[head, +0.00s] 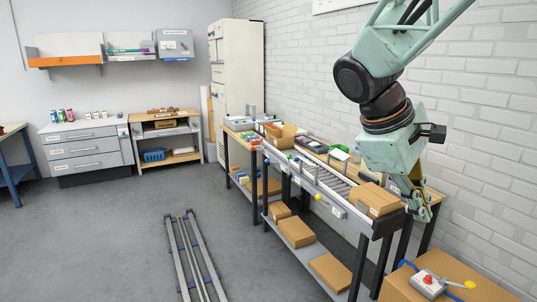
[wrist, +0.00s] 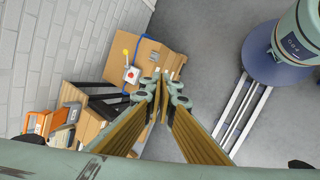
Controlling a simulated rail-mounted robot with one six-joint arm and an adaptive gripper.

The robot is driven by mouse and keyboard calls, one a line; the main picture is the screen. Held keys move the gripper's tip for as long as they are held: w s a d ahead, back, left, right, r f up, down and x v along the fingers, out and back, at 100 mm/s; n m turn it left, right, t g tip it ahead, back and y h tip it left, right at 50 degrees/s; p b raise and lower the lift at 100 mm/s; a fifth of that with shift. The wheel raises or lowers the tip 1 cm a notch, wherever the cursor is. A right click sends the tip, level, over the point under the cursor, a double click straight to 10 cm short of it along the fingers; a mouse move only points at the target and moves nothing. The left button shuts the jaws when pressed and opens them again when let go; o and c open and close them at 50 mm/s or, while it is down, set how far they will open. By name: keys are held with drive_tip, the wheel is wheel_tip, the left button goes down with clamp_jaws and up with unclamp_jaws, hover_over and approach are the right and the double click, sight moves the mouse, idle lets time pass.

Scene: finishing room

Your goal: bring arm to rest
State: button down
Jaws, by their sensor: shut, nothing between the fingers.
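My arm is pale green and comes down from the top right of the head view. My gripper (head: 424,212) hangs at its end, fingers pointing down, near the close end of the roller conveyor (head: 330,183). In the wrist view my gripper (wrist: 163,82) has its fingertips together with nothing between them. A brown carton (head: 375,199) on the conveyor's close end appears just left of the gripper in the head view; I cannot tell the gap between them.
A control box with a red button (head: 428,281) sits on a large cardboard box (head: 455,270) below the gripper. A white brick wall (head: 480,120) stands to the right. Floor rails (head: 194,255) run along the left. The grey floor (head: 95,235) around them is clear.

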drive_tip(key=s+a+m+t+y, duration=0.1)
drive_tip(key=s+a+m+y, duration=0.2)
drive_tip(key=s, duration=0.9)
drive_tip(key=s+a+m+t+y, duration=0.2)
drive_tip(key=s+a+m+y, duration=0.1)
drive_tip(key=s+a, duration=0.6)
drive_tip(key=shift+s+f+m, duration=0.2)
drive_tip(key=shift+s+m, duration=0.6)
drive_tip(key=shift+s, duration=1.3)
drive_tip(key=shift+w, duration=0.15)
idle(0.3)
